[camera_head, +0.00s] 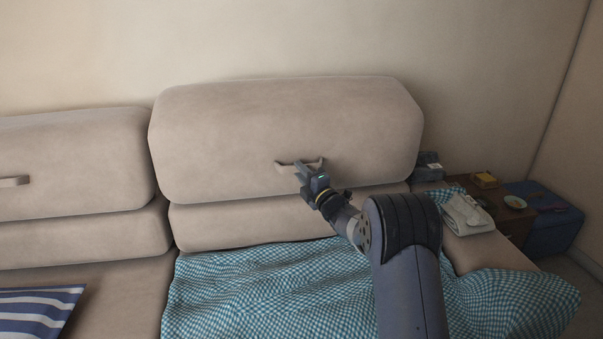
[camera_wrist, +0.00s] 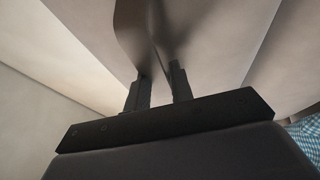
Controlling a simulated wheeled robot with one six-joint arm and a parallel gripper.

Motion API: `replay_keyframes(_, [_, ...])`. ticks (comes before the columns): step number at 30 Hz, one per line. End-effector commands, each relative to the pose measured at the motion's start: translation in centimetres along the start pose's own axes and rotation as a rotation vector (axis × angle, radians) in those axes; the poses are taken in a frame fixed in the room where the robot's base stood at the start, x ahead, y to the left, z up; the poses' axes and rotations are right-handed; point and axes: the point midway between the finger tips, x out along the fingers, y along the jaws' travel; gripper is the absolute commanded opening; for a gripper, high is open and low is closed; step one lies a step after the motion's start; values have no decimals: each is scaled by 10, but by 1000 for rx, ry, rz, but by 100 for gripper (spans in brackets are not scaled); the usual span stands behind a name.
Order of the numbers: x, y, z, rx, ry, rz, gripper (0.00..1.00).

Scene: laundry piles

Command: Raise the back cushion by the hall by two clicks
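The right back cushion (camera_head: 230,140) is a large beige block above a lower backrest section (camera_head: 230,223). A beige pull strap (camera_head: 283,163) is on its front face. My gripper (camera_head: 302,170) is at the middle of this strap. No hall shows in view.
A teal checked blanket (camera_head: 250,285) covers the right seat. A striped pillow (camera_head: 38,312) lies on the left seat. A folded grey cloth (camera_head: 467,214) lies on the right armrest. Beyond are a wooden side table (camera_head: 515,228) with small items and a blue box (camera_head: 556,232).

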Motion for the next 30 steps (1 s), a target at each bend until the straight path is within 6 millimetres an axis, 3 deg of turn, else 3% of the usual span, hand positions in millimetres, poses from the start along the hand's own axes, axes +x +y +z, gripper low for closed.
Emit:
replay_keyframes(9, [0, 2, 0, -1, -1, 3, 22])
replay_keyframes(14, [-12, 2, 1, 0, -2, 2, 22])
replay_keyframes(30, [-97, 1, 1, 0, -2, 0, 22])
